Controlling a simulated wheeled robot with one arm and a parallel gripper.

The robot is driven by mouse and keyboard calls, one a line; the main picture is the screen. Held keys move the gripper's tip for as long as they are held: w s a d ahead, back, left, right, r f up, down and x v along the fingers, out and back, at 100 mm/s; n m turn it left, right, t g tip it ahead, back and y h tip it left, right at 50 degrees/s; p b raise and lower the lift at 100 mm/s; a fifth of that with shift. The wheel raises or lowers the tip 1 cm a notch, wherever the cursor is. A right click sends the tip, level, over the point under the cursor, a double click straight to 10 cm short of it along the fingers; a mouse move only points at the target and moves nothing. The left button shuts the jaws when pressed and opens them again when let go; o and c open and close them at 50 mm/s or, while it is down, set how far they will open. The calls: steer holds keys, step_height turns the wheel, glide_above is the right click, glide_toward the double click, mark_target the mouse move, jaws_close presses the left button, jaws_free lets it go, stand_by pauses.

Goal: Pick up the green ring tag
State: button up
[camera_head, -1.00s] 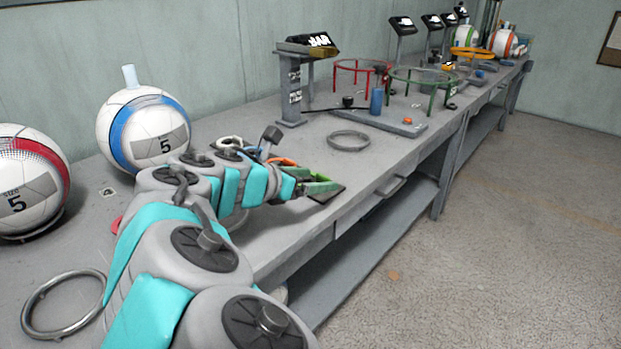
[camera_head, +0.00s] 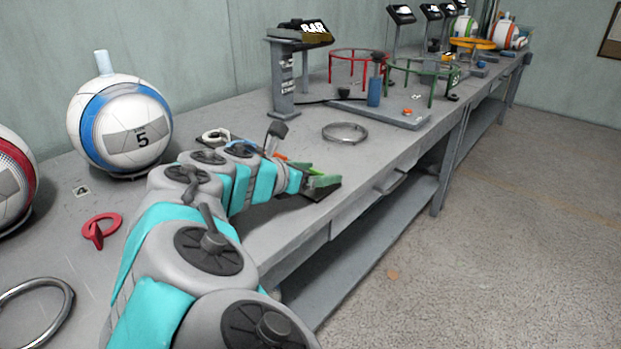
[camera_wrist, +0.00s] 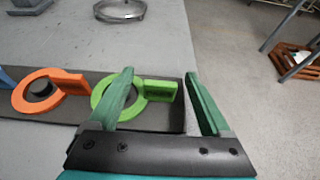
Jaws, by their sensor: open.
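The green ring tag (camera_wrist: 105,92) lies on a dark mat (camera_wrist: 165,118) in the wrist view. Its ring is at the left and its flat tab points right. My gripper (camera_wrist: 165,85) is open, with green fingers; the left finger overlaps the ring in the picture and the right finger is right of the tab, past the mat's edge. The tab shows between the fingers; contact cannot be told. In the head view my gripper (camera_head: 318,178) is at the mat near the table's front edge, and the arm hides most of the tags.
An orange ring tag (camera_wrist: 40,90) lies left of the green one, with a blue tag (camera_wrist: 6,78) beyond it. A metal ring (camera_head: 345,132) lies behind. A red tag (camera_head: 100,228) and the blue-striped ball (camera_head: 122,135) are at the left. The floor is right of the table.

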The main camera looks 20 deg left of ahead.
jaws_close()
stand_by(0.5)
steer(key=shift+r, duration=0.15)
